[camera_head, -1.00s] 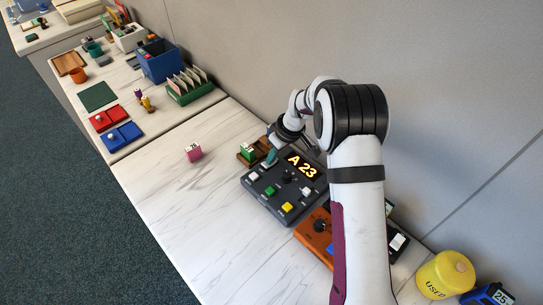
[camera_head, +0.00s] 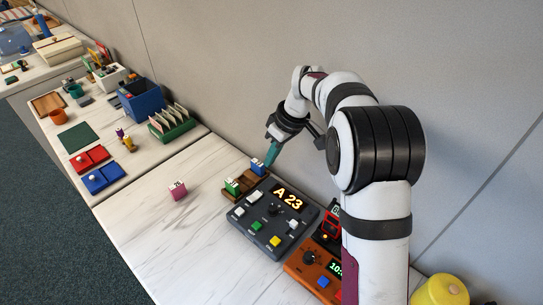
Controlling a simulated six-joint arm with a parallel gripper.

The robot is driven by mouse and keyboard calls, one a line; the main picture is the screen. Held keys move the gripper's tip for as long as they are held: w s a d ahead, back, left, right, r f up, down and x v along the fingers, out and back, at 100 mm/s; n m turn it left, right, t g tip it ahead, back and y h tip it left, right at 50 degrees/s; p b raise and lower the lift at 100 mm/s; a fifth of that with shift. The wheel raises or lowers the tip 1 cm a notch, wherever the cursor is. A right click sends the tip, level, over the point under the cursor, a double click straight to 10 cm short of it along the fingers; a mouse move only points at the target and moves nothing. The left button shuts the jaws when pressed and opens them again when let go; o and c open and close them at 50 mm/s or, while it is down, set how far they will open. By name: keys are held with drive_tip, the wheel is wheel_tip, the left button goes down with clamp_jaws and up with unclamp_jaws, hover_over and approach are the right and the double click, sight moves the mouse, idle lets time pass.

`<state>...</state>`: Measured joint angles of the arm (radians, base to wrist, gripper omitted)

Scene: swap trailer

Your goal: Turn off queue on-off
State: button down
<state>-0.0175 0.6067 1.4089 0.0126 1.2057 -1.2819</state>
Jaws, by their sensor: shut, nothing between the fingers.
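The dark grey queue console (camera_head: 263,240) lies on the marble-look counter. Its lit display (camera_head: 289,198) reads "A 23". Its face carries a dark knob (camera_head: 273,210), a green button (camera_head: 256,226), a yellow button (camera_head: 275,242), white buttons (camera_head: 253,196) and a small light switch-like part (camera_head: 293,224). I cannot read the small labels, so I cannot tell which control is the on-off. My gripper (camera_head: 268,166) has teal fingers, is shut and empty, and points down just behind the console's upper left corner, near a blue block (camera_head: 258,166).
A wooden tray (camera_head: 246,183) behind the console holds the blue block and a green block (camera_head: 232,187). A pink block (camera_head: 177,190) stands alone at left. An orange device (camera_head: 303,271) sits close to the console's right.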

approach(250, 199)
drive_tip(key=x, duration=0.4)
drive_tip(key=w+x, duration=0.1)
drive_tip(key=x, duration=0.1)
drive_tip(key=shift+d, duration=0.1)
drive_tip(key=shift+s+f, duration=0.1)
drive_tip(key=shift+f, duration=0.1)
idle(0.4)
drive_tip(key=shift+s+a+f, duration=0.25)
drive_tip(key=shift+a+f, duration=0.05)
drive_tip(key=shift+f, duration=0.1)
